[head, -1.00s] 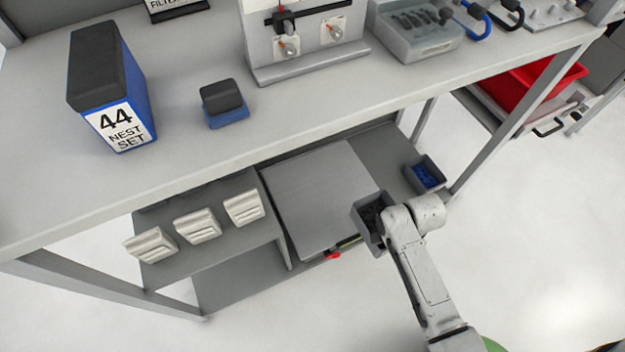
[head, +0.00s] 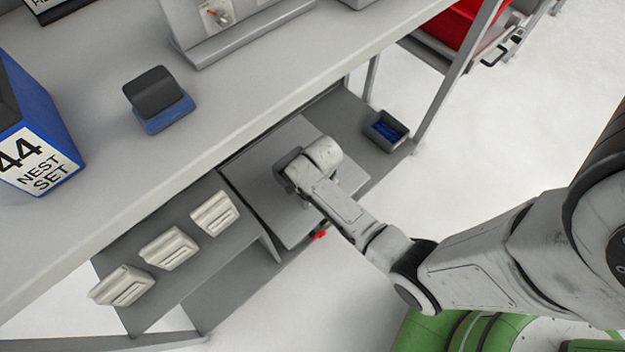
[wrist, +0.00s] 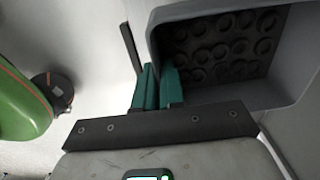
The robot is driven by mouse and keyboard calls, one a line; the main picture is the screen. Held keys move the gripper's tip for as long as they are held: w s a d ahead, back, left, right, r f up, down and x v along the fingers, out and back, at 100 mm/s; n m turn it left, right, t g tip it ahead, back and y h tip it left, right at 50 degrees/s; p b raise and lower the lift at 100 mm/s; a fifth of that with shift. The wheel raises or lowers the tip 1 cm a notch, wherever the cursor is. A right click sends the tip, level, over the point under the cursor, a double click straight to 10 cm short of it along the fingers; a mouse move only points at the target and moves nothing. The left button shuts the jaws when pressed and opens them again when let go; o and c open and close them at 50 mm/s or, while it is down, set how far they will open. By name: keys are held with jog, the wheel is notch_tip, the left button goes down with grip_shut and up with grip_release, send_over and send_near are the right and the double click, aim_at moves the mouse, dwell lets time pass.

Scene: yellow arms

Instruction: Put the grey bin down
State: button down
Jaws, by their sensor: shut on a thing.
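My gripper (wrist: 158,88) is shut on the bin's near-left wall, one teal finger inside and one outside. The fingers are hidden behind my wrist in the head view.
Another small bin with blue contents (head: 387,130) stands at the shelf's right end. Several pale handled pieces (head: 168,249) sit on the left shelf. The workbench top (head: 110,165) overhangs the shelf's back. A red piece (head: 319,235) is at the panel's front edge.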

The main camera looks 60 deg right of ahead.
jog(key=w+f, duration=0.1)
jog(key=w+f+b, duration=0.1)
jog(key=shift+a+f, duration=0.2)
jog(key=shift+f, duration=0.1)
jog(key=shift+f+b, duration=0.6)
jog(key=shift+f, duration=0.85)
jog(key=shift+f, duration=0.15)
jog(key=c, duration=1.2)
grip_release()
jog(key=shift+c, duration=0.2)
